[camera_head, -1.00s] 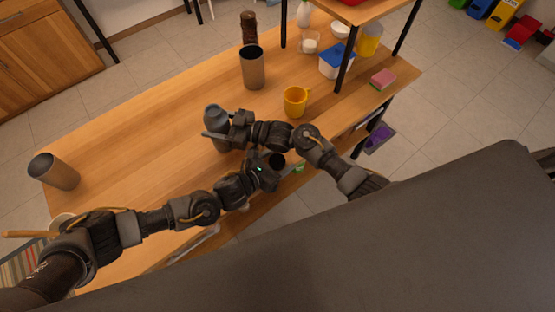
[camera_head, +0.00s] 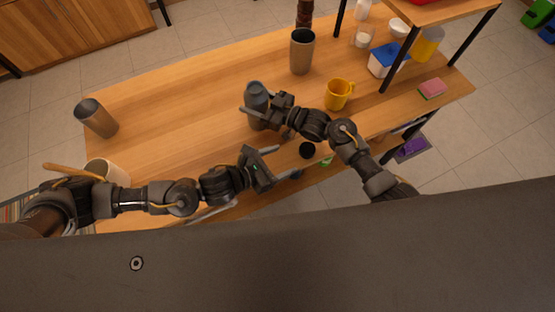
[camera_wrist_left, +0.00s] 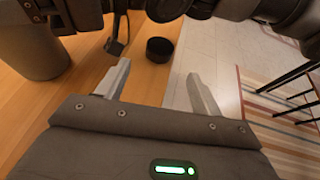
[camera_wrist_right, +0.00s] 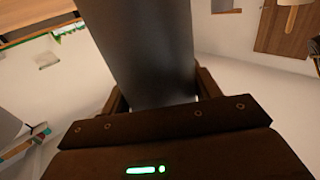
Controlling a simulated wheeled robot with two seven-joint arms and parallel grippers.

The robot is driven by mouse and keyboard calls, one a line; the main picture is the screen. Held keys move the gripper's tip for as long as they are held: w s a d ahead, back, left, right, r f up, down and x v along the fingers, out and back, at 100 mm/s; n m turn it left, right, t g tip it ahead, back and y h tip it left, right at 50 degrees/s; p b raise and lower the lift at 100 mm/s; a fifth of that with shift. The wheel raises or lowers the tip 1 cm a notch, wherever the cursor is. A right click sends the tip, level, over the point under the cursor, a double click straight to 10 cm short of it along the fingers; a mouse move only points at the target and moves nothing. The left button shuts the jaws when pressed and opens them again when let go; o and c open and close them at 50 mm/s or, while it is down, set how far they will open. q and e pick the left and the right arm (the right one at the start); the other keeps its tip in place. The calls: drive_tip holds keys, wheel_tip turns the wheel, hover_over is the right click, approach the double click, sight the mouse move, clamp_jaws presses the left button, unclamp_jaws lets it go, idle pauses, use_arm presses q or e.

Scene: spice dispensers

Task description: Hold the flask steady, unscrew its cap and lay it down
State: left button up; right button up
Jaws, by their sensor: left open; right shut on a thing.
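The grey flask (camera_head: 257,90) stands near the middle of the table, in the grip of my right gripper (camera_head: 260,117). In the right wrist view its grey body (camera_wrist_right: 145,50) is between the fingers. The black cap (camera_head: 307,150) is off the flask and lies on the table close to the front edge. It also shows in the left wrist view (camera_wrist_left: 159,49), just beyond the fingertips. My left gripper (camera_head: 288,161) is open and empty, a short gap to the left of the cap. The flask's mouth is not clearly seen.
Another tumbler (camera_head: 97,118) is at the left end. A blue-lidded box (camera_head: 385,60) and a sponge (camera_head: 432,88) are at the right. The table's left middle is clear.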

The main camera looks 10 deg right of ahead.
use_arm(q)
drive_tip(key=shift+s+a+r, duration=0.15)
drive_tip(key=shift+a, duration=0.15)
drive_tip(key=shift+s+d, duration=0.15)
drive_tip(key=shift+d, duration=0.05)
drive_tip(key=c, duration=0.4)
drive_tip(key=s+d+n+y, duration=0.1)
drive_tip(key=s, duration=0.1)
drive_tip(key=s+d+f+n+g+y, duration=0.1)
drive_tip(key=s+d+n+y, duration=0.1)
drive_tip(key=s, duration=0.1)
drive_tip(key=s+d+f+n+y, duration=0.1)
drive_tip(key=s+d+y, duration=0.1)
drive_tip(key=shift+s, duration=0.15)
clamp_jaws()
drive_tip(key=s+r+n+t+y, duration=0.3)
drive_tip(key=r+n+y, duration=0.1)
drive_tip(key=r+n, duration=0.1)
drive_tip(key=shift+a+r, duration=0.4)
drive_tip(key=shift+r, duration=0.2)
